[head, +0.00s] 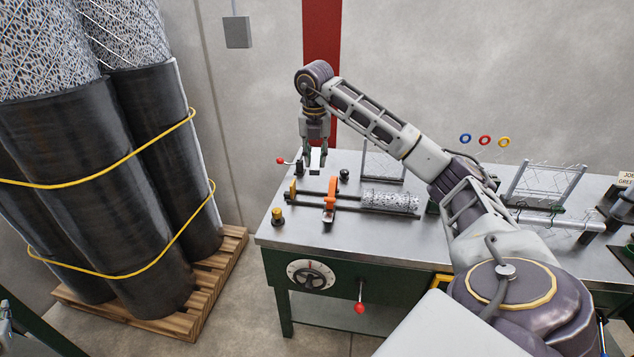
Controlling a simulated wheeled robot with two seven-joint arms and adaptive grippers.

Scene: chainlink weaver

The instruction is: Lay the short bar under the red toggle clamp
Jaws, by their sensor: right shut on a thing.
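My right gripper (314,148) points down over the back left part of the bench and is shut on a small pale piece, which looks like the short bar (315,160). The bar shows below the fingertips. The red toggle clamp (281,160) is just left of it, with a red ball on its handle. The clamp's jaw is small and partly crowded by the bar and gripper, so I cannot tell whether the bar is under it or touching it. My left gripper is out of view.
The steel bench (282,235) carries an orange-handled fixture (331,195) with rods and a mesh roll (390,201) in front of the gripper. A black knob (344,174) stands just right of the bar. Large wrapped rolls (90,170) stand left.

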